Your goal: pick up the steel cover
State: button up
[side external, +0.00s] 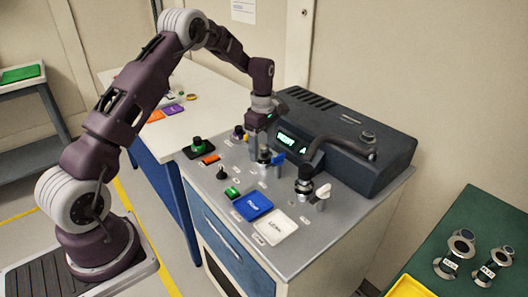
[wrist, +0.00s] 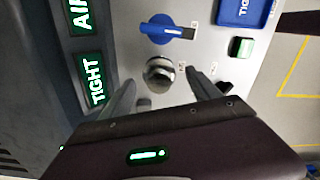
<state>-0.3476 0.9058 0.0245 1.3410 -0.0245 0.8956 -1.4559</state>
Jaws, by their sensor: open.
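A round steel piece (wrist: 160,74), which looks like the steel cover, sits on the grey panel in the wrist view. It has a shiny rounded top and a darker ring around it. In the side view it seems to be the small metal fitting (side external: 264,154) just under my gripper (side external: 262,132). My gripper (wrist: 160,80) is open, with one finger on each side of the steel piece in the wrist view. The fingers appear apart from it. I cannot tell how far above it the fingertips are.
A blue lever (wrist: 166,32) sits close to the steel piece. A dark box with a green display (side external: 291,142) and a curved pipe (side external: 345,148) stands behind. Blue (side external: 253,206) and white (side external: 276,227) pads lie in front. A green table (side external: 450,212) holds metal flanged parts.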

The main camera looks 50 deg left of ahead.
jog(key=c, duration=1.5)
jog(key=shift+r, duration=0.4)
notch_tip(320, 180, up, 9)
jog(key=shift+d+f, duration=0.1)
jog(key=shift+f, duration=0.05)
jog(key=s+d+f+m, duration=0.2)
jog(key=s+d+m, duration=0.4)
jog(key=m, duration=0.5)
jog(key=s+d+f+m, duration=0.3)
jog(key=s+d+m, duration=0.4)
jog(key=m, duration=0.3)
jog(key=n, duration=2)
send_near(263, 145)
jog(key=shift+s+d+f, duration=0.25)
jog(key=shift+s+d, duration=0.05)
jog(key=shift+d, duration=0.05)
jog(key=shift+w+a+r+n, duration=0.2)
jog(key=shift+a+n, duration=0.05)
jog(key=shift+n, duration=0.25)
